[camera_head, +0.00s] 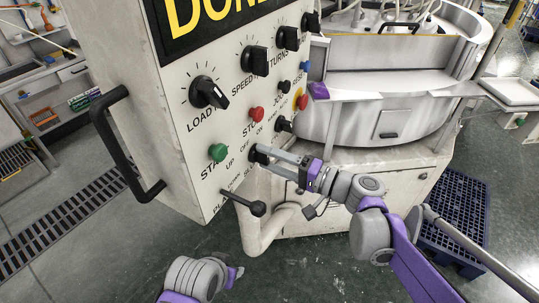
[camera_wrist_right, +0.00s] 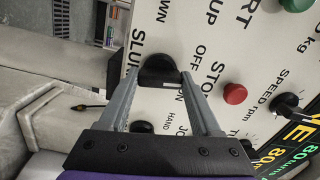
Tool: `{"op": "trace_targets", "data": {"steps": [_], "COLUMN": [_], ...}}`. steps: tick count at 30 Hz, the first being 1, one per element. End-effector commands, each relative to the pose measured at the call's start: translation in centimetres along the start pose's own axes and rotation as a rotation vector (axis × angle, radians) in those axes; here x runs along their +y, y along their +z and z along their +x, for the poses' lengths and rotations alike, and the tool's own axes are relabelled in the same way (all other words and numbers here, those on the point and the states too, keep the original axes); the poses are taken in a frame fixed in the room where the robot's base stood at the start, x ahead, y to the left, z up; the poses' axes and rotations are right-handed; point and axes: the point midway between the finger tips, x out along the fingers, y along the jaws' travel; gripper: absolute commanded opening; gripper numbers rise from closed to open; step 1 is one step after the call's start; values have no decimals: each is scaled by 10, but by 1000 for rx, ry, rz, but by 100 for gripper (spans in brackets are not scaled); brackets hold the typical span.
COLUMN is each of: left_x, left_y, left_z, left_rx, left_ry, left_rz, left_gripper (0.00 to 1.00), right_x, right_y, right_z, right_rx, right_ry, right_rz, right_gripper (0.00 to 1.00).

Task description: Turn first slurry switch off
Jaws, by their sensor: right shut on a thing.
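The first slurry switch is a black rotary knob on the cream control panel. It sits low on the panel in the head view (camera_head: 254,155), partly hidden by my gripper, and shows in the right wrist view (camera_wrist_right: 158,69). My right gripper (camera_head: 263,155) is shut on this knob, with one finger on each side of it in the right wrist view (camera_wrist_right: 157,78). OFF is printed beside the knob. I cannot clearly tell which way it points.
Another black switch (camera_head: 284,124) is close by on the panel. Red (camera_head: 257,114) and green (camera_head: 218,152) buttons are near the knob. A black-tipped lever (camera_head: 257,208) sticks out below. A black handle (camera_head: 124,146) is on the panel's left side.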

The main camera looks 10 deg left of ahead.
Motion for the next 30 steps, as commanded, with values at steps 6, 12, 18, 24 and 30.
{"op": "trace_targets", "data": {"steps": [6, 12, 18, 24, 30], "left_x": [0, 0, 0, 0, 0], "left_y": [-9, -13, -15, -16, -16], "left_z": [-7, -11, -13, -13, -13], "left_rx": [8, 12, 15, 15, 15], "left_ry": [0, 0, 0, 0, 0], "left_rz": [0, 0, 0, 0, 0], "left_gripper": [50, 50, 50, 50, 50], "right_x": [-1, -1, 0, 0, 0], "right_y": [-1, -1, 0, 0, 0], "right_z": [0, 0, 0, 0, 0], "right_rx": [0, 0, 0, 0, 1], "right_ry": [0, 0, 0, 0, 0], "right_rz": [-169, -276, -336, -357, -359], "right_gripper": [9, 9, 9, 9, 9]}}
